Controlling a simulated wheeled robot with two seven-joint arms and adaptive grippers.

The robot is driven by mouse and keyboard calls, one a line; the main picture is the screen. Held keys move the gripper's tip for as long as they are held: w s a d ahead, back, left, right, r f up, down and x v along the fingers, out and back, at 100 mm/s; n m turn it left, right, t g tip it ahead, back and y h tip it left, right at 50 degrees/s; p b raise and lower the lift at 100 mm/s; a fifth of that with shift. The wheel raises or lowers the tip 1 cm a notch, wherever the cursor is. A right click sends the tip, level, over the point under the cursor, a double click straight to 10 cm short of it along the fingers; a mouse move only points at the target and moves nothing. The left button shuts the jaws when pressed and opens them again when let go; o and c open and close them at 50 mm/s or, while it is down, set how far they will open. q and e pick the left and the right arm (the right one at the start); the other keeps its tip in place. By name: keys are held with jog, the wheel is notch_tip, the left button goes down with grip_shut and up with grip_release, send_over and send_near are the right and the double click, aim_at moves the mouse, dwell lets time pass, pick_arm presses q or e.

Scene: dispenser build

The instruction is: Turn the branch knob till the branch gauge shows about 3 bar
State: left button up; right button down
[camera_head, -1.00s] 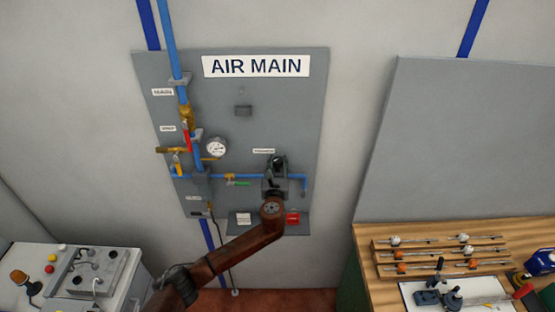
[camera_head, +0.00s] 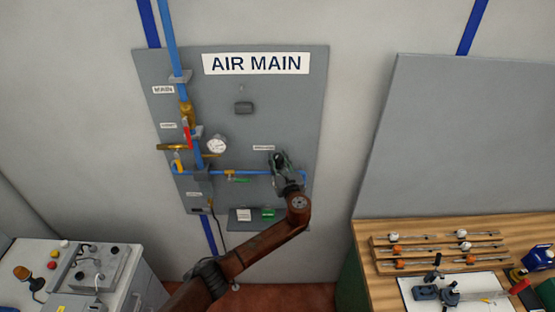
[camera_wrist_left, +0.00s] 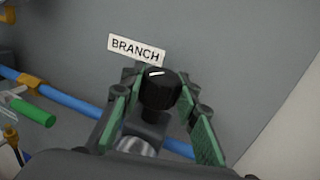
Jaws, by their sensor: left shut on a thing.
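The black branch knob (camera_wrist_left: 158,92), with a white mark on top, stands below the BRANCH label (camera_wrist_left: 136,49) in the left wrist view. My left gripper (camera_head: 281,160) is at the lower right of the AIR MAIN panel. In the wrist view its green-padded fingers (camera_wrist_left: 160,100) lie on both sides of the knob and are shut on it. A silver round part (camera_wrist_left: 137,147) shows below the knob; no dial face is readable there. A white-faced gauge (camera_head: 217,144) sits left on the panel, its reading too small to tell. My right gripper is not in view.
A blue pipe (camera_head: 250,173) with a green-handled valve (camera_head: 238,180) runs left of the gripper. A small shelf (camera_head: 232,224) holds a white and a green item (camera_head: 268,213). A wooden bench (camera_head: 365,235) stands right, a grey control box (camera_head: 125,285) left.

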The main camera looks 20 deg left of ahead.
pick_arm(q)
jog(key=o, duration=1.2)
jog(key=shift+s, duration=0.1)
jog(key=v, duration=1.2)
jog(key=shift+f, duration=0.1)
